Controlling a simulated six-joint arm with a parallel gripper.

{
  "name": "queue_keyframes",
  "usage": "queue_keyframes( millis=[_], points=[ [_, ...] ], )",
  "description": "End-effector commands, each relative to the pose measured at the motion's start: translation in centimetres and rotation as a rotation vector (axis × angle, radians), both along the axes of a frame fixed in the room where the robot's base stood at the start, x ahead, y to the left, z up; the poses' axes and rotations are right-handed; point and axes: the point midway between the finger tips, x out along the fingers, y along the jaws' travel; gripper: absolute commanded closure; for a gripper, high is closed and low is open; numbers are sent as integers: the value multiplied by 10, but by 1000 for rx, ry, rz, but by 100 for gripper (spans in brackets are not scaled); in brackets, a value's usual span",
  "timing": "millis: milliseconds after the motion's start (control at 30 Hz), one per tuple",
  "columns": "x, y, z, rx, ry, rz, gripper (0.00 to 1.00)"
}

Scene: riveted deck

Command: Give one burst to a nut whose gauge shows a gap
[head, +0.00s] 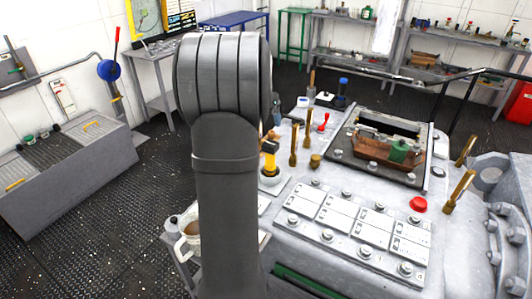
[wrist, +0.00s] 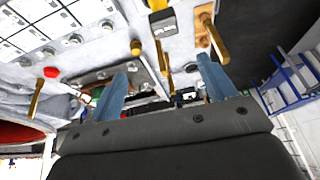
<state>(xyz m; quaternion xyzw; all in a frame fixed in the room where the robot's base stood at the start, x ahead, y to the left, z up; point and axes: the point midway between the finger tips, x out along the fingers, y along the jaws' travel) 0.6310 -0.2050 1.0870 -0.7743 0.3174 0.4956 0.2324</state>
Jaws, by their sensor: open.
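A raised panel (head: 345,222) with several bolt-like nuts and white cards between them sits on the deck in the head view. One nut (head: 293,220) is at its left end; any gauge gap is too small to tell. In the wrist view the panel's white cards (wrist: 65,20) and nuts show at upper left. A yellow-and-black tool (head: 269,158) stands upright left of the panel; what seems the same tool shows in the wrist view (wrist: 163,22). My gripper (wrist: 162,68) is open, with nothing visible held between its blue fingers. In the head view my arm hides it.
Brass posts (head: 293,146) stand left of the panel, others (head: 459,190) at its right. A red button (head: 418,205) is behind the panel. An open-topped box (head: 380,150) holds brown and green parts. A grey bench (head: 70,165) is far left.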

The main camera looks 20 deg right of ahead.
Motion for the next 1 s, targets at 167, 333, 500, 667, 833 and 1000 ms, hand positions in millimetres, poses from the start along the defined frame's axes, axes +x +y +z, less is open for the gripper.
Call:
queue_keyframes(
  millis=[167,333,500,667,833,1000],
  points=[
    [18,2,-14,-16,42,21,24],
    [24,-2,-32,-16,52,22,24],
    [33,-12,-66,-16,52,22,24],
    [43,-21,-98,-17,50,23,24],
    [50,-28,-121,-17,48,22,24],
    [52,-30,-129,-18,47,22,24]
  ],
)
